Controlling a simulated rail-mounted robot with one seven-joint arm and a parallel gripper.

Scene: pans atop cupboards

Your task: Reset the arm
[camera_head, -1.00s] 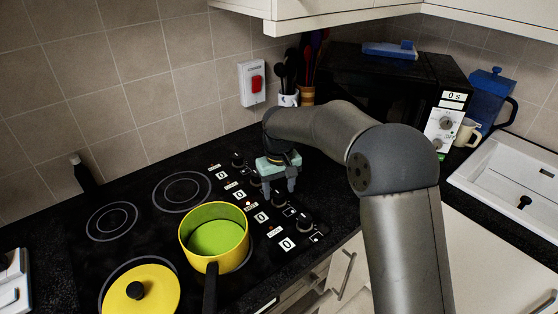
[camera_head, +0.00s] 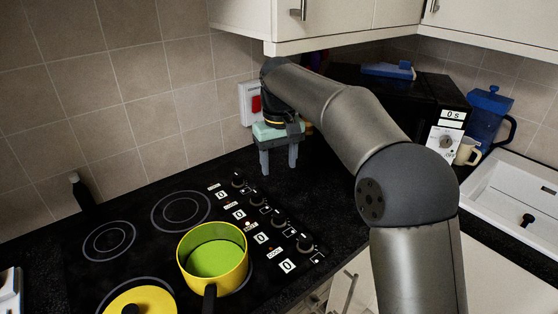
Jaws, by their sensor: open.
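My gripper (camera_head: 278,168) points down with its two grey fingers apart and nothing between them. It hangs above the back right of the black hob, near the wall and in front of the red wall switch. My arm (camera_head: 340,115) reaches from the lower right up and across to the left. The hob's knobs (camera_head: 279,217) lie below and in front of the gripper, apart from it. A yellow pot (camera_head: 213,258) with a green inside stands on the hob to the lower left of the gripper.
A yellow lid (camera_head: 150,300) lies at the front left of the hob. Wall cupboards (camera_head: 340,20) hang just above my arm. A black microwave (camera_head: 400,90), blue jug (camera_head: 488,115) and cream mug (camera_head: 467,152) are at the right. A white sink (camera_head: 515,195) is beyond my arm.

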